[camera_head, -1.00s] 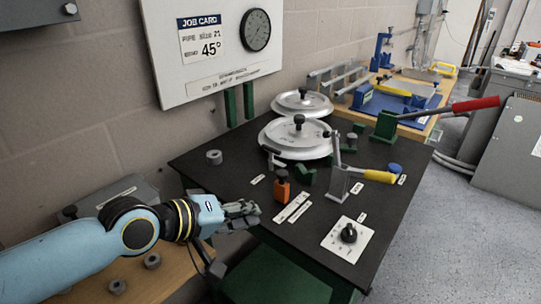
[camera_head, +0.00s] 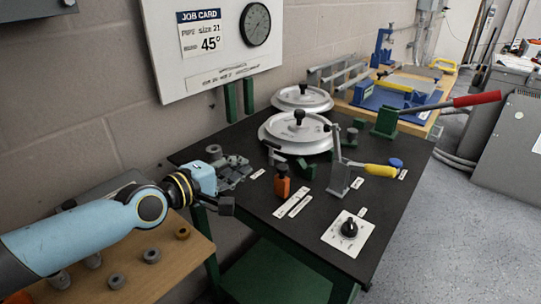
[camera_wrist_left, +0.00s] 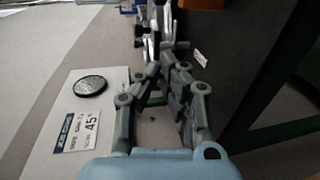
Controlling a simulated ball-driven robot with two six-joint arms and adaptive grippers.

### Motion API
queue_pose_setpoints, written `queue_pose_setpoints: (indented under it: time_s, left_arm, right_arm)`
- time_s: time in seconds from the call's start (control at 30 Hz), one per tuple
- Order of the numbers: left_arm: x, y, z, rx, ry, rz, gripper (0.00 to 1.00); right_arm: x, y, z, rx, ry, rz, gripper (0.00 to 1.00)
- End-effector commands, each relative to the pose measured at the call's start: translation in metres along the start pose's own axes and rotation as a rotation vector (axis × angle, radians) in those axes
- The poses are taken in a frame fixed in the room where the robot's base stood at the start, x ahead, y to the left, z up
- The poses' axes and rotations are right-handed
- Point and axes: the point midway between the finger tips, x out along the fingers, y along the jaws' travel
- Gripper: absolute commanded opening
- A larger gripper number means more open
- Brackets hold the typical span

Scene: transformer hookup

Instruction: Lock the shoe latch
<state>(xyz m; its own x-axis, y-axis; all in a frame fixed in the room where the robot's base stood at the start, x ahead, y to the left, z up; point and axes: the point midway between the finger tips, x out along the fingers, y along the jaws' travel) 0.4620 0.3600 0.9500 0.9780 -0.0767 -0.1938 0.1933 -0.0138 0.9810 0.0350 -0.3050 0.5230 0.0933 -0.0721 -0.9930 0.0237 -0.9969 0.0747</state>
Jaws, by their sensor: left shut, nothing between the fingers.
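Two silver round shoes with black knobs sit on the black table: the near shoe (camera_head: 296,142) and a far shoe (camera_head: 302,99). A grey upright toggle lever (camera_head: 337,160) with a yellow handle (camera_head: 381,170) stands right of the near shoe. I cannot tell which part is the shoe latch; the labels are too small to read. My left gripper (camera_head: 241,167) is shut and empty above the table's left edge, left of the near shoe and apart from it. Its fingers (camera_wrist_left: 168,67) also show in the left wrist view. My right gripper is not in view.
An orange block (camera_head: 282,187) and a dial plate (camera_head: 348,232) are on the table (camera_head: 290,245). A red-handled lever (camera_head: 476,101) reaches out at right. A grey ring (camera_head: 214,149) lies behind my gripper. The job card board (camera_head: 215,55) is on the wall side.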

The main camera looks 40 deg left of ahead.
Motion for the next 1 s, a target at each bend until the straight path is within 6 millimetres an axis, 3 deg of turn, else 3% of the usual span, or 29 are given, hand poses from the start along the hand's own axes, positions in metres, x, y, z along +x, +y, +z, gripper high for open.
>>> queue_pose_setpoints:
  time_s: [0.3, 0.5, 0.7, 1.0]
  left_arm:
    - [0.071, -0.003, 0.000, -0.001, 0.001, 0.002, 0.00]
    - [0.101, -0.003, 0.000, 0.001, 0.000, 0.000, 0.00]
    - [0.112, -0.001, 0.000, 0.001, 0.000, 0.000, 0.00]
    - [0.113, 0.000, 0.000, 0.001, 0.000, -0.001, 0.00]
  right_arm:
    - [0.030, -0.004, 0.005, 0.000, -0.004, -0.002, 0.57]
    - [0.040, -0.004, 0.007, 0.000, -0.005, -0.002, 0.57]
    - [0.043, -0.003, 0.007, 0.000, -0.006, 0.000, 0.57]
    - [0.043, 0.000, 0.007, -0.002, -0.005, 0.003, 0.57]
